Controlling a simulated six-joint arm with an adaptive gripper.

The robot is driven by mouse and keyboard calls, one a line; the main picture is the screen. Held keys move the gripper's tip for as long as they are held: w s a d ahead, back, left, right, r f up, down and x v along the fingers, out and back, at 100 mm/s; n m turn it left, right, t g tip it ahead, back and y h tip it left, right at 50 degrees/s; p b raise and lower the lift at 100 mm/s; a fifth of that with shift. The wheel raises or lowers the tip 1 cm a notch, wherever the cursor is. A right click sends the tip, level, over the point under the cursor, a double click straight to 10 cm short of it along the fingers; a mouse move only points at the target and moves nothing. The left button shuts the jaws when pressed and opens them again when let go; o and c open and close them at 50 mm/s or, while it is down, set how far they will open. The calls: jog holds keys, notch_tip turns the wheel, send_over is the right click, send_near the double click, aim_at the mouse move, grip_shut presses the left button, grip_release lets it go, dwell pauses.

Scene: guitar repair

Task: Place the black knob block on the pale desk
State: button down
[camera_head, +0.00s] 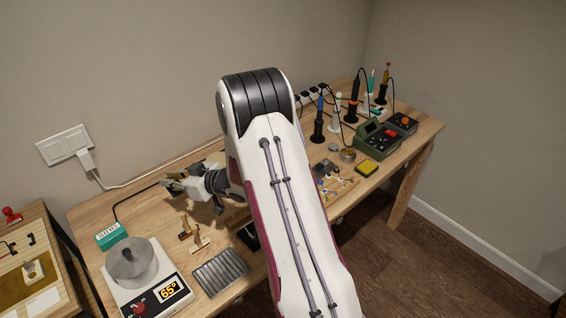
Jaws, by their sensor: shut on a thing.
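My gripper (174,184) is over the left half of the pale wooden desk (150,213), in front of the wall and pointing left. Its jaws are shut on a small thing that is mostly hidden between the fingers. I cannot make out for sure whether this is the black knob block. I do not see a black knob block clearly anywhere else. My white arm crosses the middle of the view and hides part of the desk. I cannot tell how high the gripper is above the desk.
Soldering tools (353,103) and a green station (376,134) crowd the right. A cable runs behind the gripper.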

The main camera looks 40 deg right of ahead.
aim_at(176, 194)
jog(key=shift+f, duration=0.15)
jog(key=shift+f, duration=3)
jog(key=shift+f, duration=1.9)
jog(key=shift+f, duration=0.6)
jog(key=c, duration=2)
grip_release()
jog(key=shift+s+f, duration=0.1)
jog(key=shift+o, duration=0.2)
jog(key=shift+r, duration=0.25)
